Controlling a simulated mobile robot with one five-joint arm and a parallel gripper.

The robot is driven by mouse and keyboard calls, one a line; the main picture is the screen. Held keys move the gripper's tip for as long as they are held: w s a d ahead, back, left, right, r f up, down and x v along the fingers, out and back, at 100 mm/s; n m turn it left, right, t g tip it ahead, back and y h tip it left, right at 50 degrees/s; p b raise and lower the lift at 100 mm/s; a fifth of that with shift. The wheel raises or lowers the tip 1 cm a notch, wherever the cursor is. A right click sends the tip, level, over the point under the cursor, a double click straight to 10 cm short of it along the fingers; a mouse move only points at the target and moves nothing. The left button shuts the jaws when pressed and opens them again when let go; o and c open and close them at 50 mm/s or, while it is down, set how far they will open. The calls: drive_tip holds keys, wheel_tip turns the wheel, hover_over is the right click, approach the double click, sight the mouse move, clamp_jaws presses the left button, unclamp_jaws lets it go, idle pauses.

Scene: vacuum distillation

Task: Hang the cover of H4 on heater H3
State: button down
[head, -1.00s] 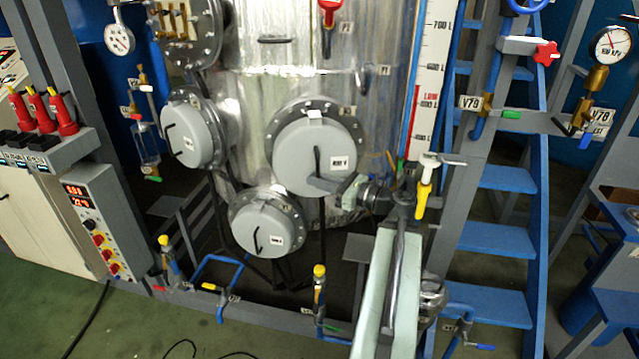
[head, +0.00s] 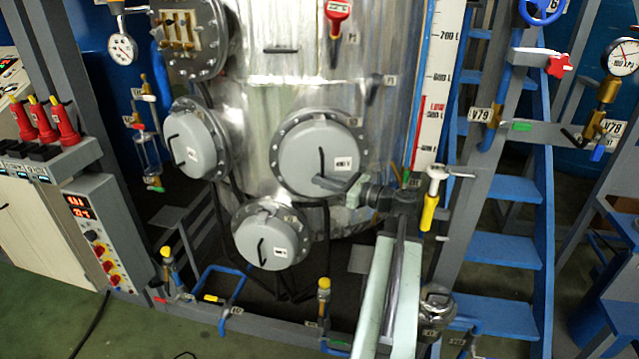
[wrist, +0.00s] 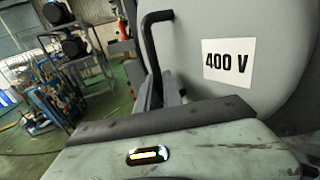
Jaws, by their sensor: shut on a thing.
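A round grey cover (head: 305,145) marked 400 V sits in front of the right-hand flange (head: 277,165) on the silver tank. It fills the right of the wrist view (wrist: 240,30). My gripper (head: 328,184) is shut on the lower part of the cover's black handle (head: 321,158). The handle's bent upper end shows in the wrist view (wrist: 150,45). Two other grey covers are on flanges, one at left (head: 190,150) and one below (head: 268,240). I cannot read which heater is H3 or H4. Whether the held cover is hooked on is hidden.
A yellow-handled valve (head: 429,212) and a level scale (head: 432,110) stand right of my arm. Blue stairs (head: 500,247) are further right. A control box (head: 108,240) stands at left. Yellow-capped valves (head: 324,290) and low pipes line the frame below.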

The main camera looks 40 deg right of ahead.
drive_tip(key=shift+w+d, duration=0.85)
drive_tip(key=shift+w, duration=0.05)
drive_tip(key=shift+w+f+b, duration=0.15)
drive_tip(key=shift+f+b, duration=1.25)
drive_tip(key=shift+r, duration=0.1)
drive_tip(key=c, duration=1.4)
unclamp_jaws()
